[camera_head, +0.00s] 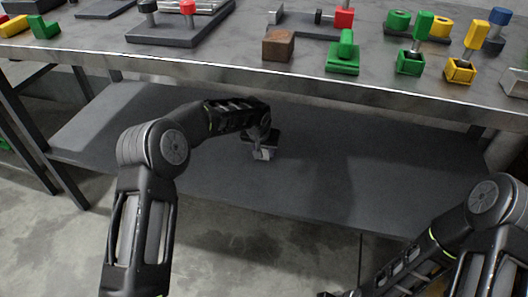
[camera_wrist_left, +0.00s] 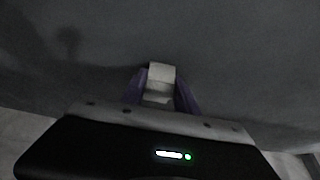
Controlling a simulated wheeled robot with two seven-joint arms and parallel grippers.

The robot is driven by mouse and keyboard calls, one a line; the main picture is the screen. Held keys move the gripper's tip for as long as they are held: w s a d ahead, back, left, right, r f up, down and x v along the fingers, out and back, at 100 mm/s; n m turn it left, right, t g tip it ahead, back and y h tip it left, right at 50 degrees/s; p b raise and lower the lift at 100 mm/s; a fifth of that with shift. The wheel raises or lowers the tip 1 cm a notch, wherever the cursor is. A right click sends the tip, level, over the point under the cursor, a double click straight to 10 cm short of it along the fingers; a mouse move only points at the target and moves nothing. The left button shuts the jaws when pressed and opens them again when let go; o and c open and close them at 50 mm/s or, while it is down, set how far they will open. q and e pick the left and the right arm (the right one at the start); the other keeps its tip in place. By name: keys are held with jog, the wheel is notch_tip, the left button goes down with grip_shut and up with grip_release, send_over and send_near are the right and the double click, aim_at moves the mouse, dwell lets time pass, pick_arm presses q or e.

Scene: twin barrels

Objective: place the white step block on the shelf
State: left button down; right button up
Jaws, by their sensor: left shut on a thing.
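The white step block (camera_head: 264,154) is small and pale, and my left gripper (camera_head: 263,144) is shut on it over the dark lower shelf (camera_head: 400,195). In the left wrist view the block (camera_wrist_left: 161,74) sits between the two purplish fingers of the left gripper (camera_wrist_left: 160,90), with its stepped face showing. The block is at or just above the shelf surface; I cannot tell whether it touches. The gripper partly hides the block in the head view.
The metal tabletop (camera_head: 290,82) overhangs the shelf. On it stand a brown wooden block (camera_head: 278,46), a green block with a knob (camera_head: 343,55) and several coloured pieces. A pale grey block (camera_head: 515,83) lies at the right edge. The shelf around the gripper is bare.

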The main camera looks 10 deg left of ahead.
pick_arm(q)
jog(key=shift+f, duration=0.1)
jog(key=c, duration=0.9)
grip_release()
jog(key=shift+r, duration=0.3)
jog(key=p+v, duration=0.1)
jog(key=v, duration=0.2)
jog(key=shift+s+r, duration=0.1)
jog(key=shift+r, duration=0.15)
jog(key=s, duration=0.4)
jog(key=s+p, duration=0.1)
jog(key=s, duration=0.7)
jog(key=shift+a+f, duration=0.35)
jog(key=shift+f, duration=0.05)
